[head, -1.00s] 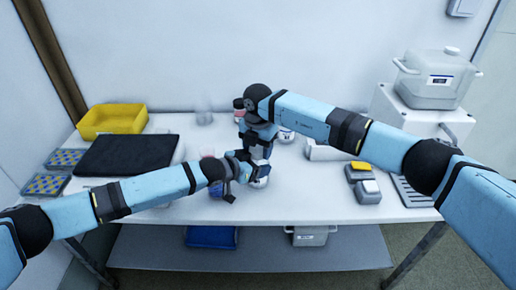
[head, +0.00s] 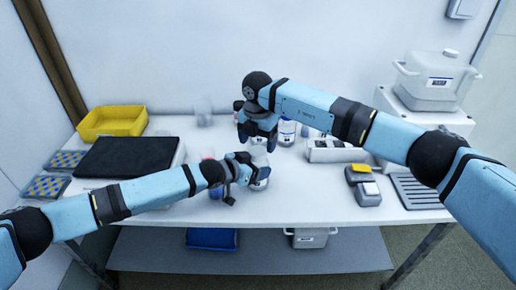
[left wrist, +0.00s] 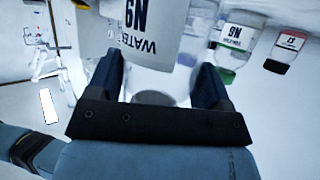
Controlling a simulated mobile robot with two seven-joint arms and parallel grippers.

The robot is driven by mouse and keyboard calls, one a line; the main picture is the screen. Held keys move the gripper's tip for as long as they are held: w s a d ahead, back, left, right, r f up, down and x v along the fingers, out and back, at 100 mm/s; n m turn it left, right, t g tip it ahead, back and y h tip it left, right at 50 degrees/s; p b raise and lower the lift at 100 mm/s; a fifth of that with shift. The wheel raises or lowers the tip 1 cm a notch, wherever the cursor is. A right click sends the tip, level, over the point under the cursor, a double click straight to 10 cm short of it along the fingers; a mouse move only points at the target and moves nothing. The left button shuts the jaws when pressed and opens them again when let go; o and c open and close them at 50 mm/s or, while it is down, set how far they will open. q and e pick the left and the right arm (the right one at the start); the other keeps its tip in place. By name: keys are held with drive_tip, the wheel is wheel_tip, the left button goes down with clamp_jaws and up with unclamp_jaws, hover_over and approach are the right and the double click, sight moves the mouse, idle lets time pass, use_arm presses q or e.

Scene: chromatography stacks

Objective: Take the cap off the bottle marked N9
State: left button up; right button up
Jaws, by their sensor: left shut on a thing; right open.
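The bottle marked N9 (left wrist: 150,25), white with a dark-lettered label reading water, is upside down in the left wrist view, between my left fingers (left wrist: 165,88). In the head view the white bottle (head: 261,172) stands on the table, partly hidden by my left gripper (head: 243,177), which is shut on it. A pale round part shows at its lower end in the wrist view; I cannot tell whether it is a cap. My right gripper (head: 257,135) is open, above and behind the bottle, apart from it.
A yellow bin (head: 112,121) and black pad (head: 127,156) lie left. A yellow-grey device (head: 362,182) and a vented tray (head: 418,192) are right. The front table middle is clear.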

sight(258, 151)
drive_tip(key=shift+r, duration=0.65)
drive_tip(key=shift+c, duration=0.4)
wheel_tip(258, 151, up, 2)
drive_tip(key=shift+m, duration=1.2)
drive_tip(key=shift+r+m, duration=0.25)
drive_tip(key=shift+m, duration=0.25)
wheel_tip(258, 151, down, 8)
drive_tip(key=shift+r, duration=0.15)
drive_tip(key=c, duration=0.9)
drive_tip(key=n, duration=0.3)
drive_tip(key=shift+d, duration=0.1)
drive_tip(key=o, duration=1)
